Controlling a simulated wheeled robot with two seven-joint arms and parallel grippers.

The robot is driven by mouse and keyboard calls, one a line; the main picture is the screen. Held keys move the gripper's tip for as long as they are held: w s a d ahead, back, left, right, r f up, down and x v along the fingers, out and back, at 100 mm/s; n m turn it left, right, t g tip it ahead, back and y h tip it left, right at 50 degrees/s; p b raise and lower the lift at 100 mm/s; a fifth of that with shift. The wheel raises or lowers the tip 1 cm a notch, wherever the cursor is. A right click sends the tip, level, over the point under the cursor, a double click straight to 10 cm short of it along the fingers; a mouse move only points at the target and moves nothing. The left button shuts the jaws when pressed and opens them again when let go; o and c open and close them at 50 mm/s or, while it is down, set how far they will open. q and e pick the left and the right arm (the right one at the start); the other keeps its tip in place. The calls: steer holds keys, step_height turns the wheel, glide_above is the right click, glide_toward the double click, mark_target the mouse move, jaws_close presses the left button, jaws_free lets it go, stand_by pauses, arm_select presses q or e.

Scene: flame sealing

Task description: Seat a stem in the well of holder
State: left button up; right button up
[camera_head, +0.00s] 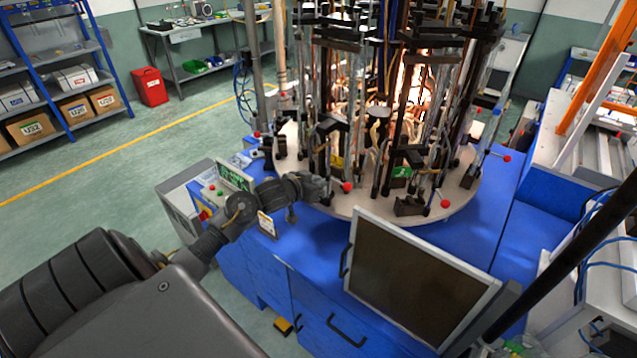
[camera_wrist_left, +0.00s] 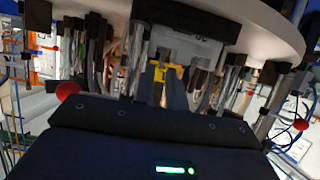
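My left gripper (camera_head: 318,188) is at the left front edge of the round carousel plate (camera_head: 365,205), close to its black holders. In the left wrist view the gripper fingers (camera_wrist_left: 163,88) point at the carousel, with a yellow part (camera_wrist_left: 165,72) between or just behind them. I cannot tell whether they grip it. Several black holders (camera_head: 411,207) and upright clear glass tubes stand around the plate. No single stem or empty well can be made out among them. My right gripper is not in view.
Flames glow (camera_head: 415,80) among the posts at the carousel's middle. Red-knobbed levers (camera_head: 347,187) stick out near my left gripper. A dark monitor (camera_head: 415,285) stands in front on the blue cabinet. A control box (camera_head: 235,178) is on the left. The green floor at left is open.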

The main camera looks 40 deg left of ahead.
arm_select(q)
steer(key=shift+r, duration=0.1)
stand_by(0.4)
steer(key=shift+p+v, duration=2)
steer(key=shift+v, duration=0.2)
steer(key=o, duration=0.6)
steer(key=shift+s+r+p, duration=0.65)
steer(key=shift+s+r, duration=0.1)
steer(key=shift+r, duration=0.25)
steer(key=shift+s+r+p, duration=0.65)
steer(key=shift+s+r, duration=0.05)
steer(key=shift+r, duration=0.35)
